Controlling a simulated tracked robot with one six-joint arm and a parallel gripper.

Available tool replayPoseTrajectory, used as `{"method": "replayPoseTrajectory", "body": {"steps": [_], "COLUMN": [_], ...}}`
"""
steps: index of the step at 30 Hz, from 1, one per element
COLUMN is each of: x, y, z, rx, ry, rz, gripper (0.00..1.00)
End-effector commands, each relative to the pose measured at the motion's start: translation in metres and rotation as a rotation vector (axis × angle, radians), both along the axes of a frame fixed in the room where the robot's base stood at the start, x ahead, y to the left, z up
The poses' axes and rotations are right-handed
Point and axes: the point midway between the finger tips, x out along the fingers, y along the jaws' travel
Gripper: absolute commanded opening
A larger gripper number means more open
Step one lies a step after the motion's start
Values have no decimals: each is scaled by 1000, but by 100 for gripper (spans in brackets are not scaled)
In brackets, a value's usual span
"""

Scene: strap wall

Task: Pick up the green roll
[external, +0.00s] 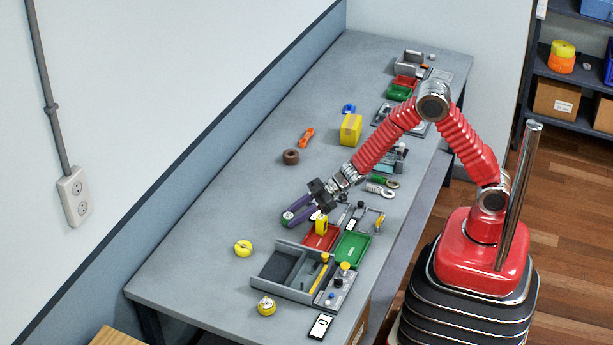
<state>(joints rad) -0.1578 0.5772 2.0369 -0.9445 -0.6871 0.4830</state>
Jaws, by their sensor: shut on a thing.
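My gripper (290,217) reaches down and left over the middle of the bench, with its purple fingers shut. A small green roll (288,215) with a pale spot shows between the fingertips, and most of it is hidden by them. I cannot tell whether the roll touches the bench top or hangs just above it.
The grey bench (215,190) runs along the wall. A yellow thing (321,226), a red tray (321,237) and a green tray (352,247) are right of my gripper. A grey divided box (262,283) stands in front. A brown roll (291,157) lies behind.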

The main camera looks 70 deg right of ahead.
Motion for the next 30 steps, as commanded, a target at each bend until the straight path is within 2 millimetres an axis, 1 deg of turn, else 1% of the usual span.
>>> {"method": "replayPoseTrajectory", "body": {"steps": [4,7,15,18,22,23,30], "x": [1,1,1,1,1,1,0], "y": [0,0,0,0,0,0,0], "z": [13,26,71,85,96,97,99], "rx": [1,1,0,2,1,1,2], "ry": [-3,-4,-6,-5,-3,-3,-1], "rz": [0,0,1,1,0,0,1], "gripper": [9,9,9,9,9,6,6]}}
